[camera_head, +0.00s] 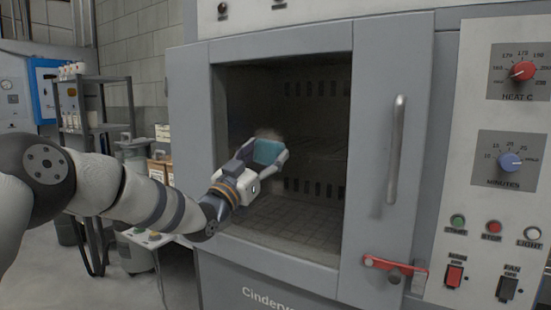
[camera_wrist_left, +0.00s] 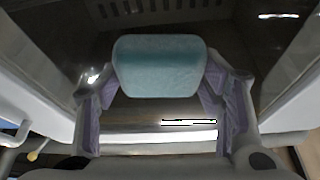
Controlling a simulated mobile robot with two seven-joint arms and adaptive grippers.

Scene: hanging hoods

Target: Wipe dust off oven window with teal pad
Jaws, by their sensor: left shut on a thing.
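The oven window (camera_head: 318,165) is a dark glass pane in the grey oven door, with slotted walls and a tiled floor showing behind it. My left gripper (camera_head: 266,163) is in front of the window's left part, shut on the teal pad (camera_head: 268,150). A faint brownish dust smudge (camera_head: 268,133) shows on the glass just above the pad. In the left wrist view the pad (camera_wrist_left: 160,66) sits between the two fingers, its broad face showing. Whether the pad touches the glass I cannot tell. My right gripper is not in view.
A vertical door handle (camera_head: 396,148) stands right of the window, and a red latch (camera_head: 394,264) sits below it. A control panel (camera_head: 505,150) with knobs and buttons is at the right. A shelf rack (camera_head: 95,120) and a small table (camera_head: 145,236) stand at the left.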

